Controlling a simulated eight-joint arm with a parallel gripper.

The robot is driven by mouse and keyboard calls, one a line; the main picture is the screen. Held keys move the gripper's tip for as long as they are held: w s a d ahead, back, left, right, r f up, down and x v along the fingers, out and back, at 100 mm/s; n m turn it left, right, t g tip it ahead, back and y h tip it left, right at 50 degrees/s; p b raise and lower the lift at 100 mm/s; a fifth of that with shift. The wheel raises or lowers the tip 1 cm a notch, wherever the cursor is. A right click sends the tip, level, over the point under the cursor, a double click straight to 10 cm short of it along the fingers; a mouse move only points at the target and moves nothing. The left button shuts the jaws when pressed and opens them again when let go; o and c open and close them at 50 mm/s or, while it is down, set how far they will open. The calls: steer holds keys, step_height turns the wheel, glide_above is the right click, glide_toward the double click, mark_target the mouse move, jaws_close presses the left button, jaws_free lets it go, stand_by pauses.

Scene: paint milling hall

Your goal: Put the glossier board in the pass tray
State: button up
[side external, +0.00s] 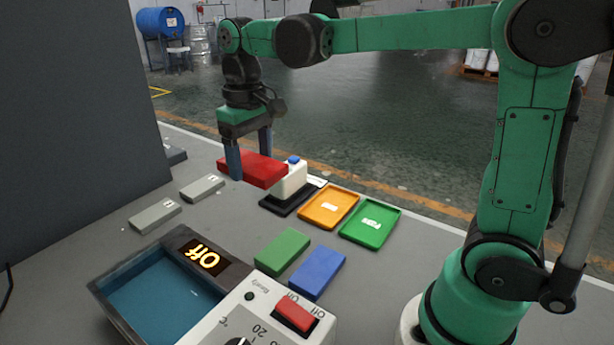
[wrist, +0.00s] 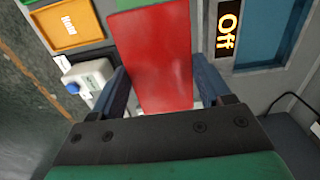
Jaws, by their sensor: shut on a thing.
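My gripper (side external: 250,163) is shut on a red board (side external: 262,172), held above the bench beside a white device. In the wrist view, the red board (wrist: 158,50) lies between the two fingers and has a soft sheen. A green board (side external: 282,251) and a blue board (side external: 318,272) lie side by side on the bench. A green tray (side external: 384,239) with a small white label, too small to read surely, looks empty. An orange tray (side external: 312,221), also labelled, looks empty beside it; it also shows in the wrist view (wrist: 84,37).
The white device (side external: 291,183) with a blue button stands on a black base (side external: 275,206) near the far edge. Grey blocks (side external: 203,188) lie at left. A bath (side external: 125,322) with an "Off" display and a switch box (side external: 265,322) fill the front.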

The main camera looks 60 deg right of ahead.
mark_target(245, 238)
steer(key=n, duration=0.1)
steer(key=w+n, duration=0.1)
steer(key=n, duration=0.1)
steer(key=shift+w+d+r, duration=0.1)
steer(key=shift+r, duration=0.15)
steer(key=n, duration=0.2)
steer(key=w+n, duration=0.1)
steer(key=n, duration=0.1)
steer(key=w+r+n, duration=0.1)
steer(key=n, duration=0.2)
steer(key=shift+w+d, duration=0.2)
steer(key=shift+d, duration=0.05)
steer(key=n, duration=0.2)
steer(key=w+n, duration=0.1)
steer(key=n, duration=0.1)
steer(key=shift+w+d+r, duration=0.1)
steer(key=shift+d+r, duration=0.05)
steer(key=shift+r, duration=0.05)
steer(key=n, duration=0.2)
steer(key=w+n, duration=0.1)
steer(key=n, duration=0.1)
steer(key=shift+d+r, duration=0.1)
steer(key=shift+r, duration=0.1)
step_height(245, 238, down, 20)
steer(key=shift+r, duration=0.15)
